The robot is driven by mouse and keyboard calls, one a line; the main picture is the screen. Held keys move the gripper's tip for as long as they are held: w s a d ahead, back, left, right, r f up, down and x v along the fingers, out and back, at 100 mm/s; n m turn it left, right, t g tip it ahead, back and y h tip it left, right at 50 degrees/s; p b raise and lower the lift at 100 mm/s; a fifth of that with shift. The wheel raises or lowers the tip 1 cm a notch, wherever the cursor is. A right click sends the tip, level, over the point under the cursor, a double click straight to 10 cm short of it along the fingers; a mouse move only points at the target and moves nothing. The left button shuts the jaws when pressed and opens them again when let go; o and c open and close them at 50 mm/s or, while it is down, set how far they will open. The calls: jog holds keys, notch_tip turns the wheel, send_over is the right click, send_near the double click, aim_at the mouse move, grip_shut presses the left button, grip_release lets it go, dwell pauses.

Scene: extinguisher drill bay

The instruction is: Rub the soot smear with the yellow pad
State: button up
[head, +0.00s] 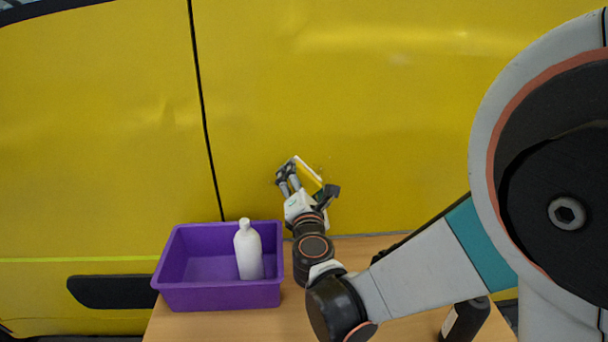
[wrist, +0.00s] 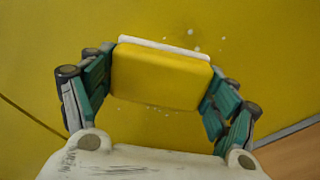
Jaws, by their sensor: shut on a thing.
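My gripper (head: 308,182) is shut on the yellow pad (wrist: 160,78), one finger on each side of it. The pad is a yellow block with a white layer along its far edge. In the head view the white layer of the pad (head: 308,169) shows as a thin tilted strip close to the yellow vehicle panel (head: 390,130). I cannot tell whether the pad touches the panel. No dark soot smear shows clearly; the pad and gripper hide part of the panel. A few small pale specks show around the pad in the wrist view.
A purple bin (head: 222,297) with a white bottle (head: 248,254) in it stands on the wooden table (head: 410,325), left of my arm. A dark bottle (head: 465,321) is at the table's lower right, partly hidden by my arm. The panel above the gripper is clear.

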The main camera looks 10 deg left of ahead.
aim_at(328, 173)
jog(key=shift+w+d, duration=0.25)
jog(key=shift+d, duration=0.9)
jog(key=shift+w+d, duration=0.25)
jog(key=shift+d, duration=0.9)
jog(key=shift+w+d, duration=0.25)
jog(key=shift+d, duration=0.9)
jog(key=shift+s, duration=0.1)
jog(key=shift+v, duration=2.9)
jog(key=shift+s, duration=0.1)
jog(key=v, duration=0.3)
jog(key=shift+a, duration=0.15)
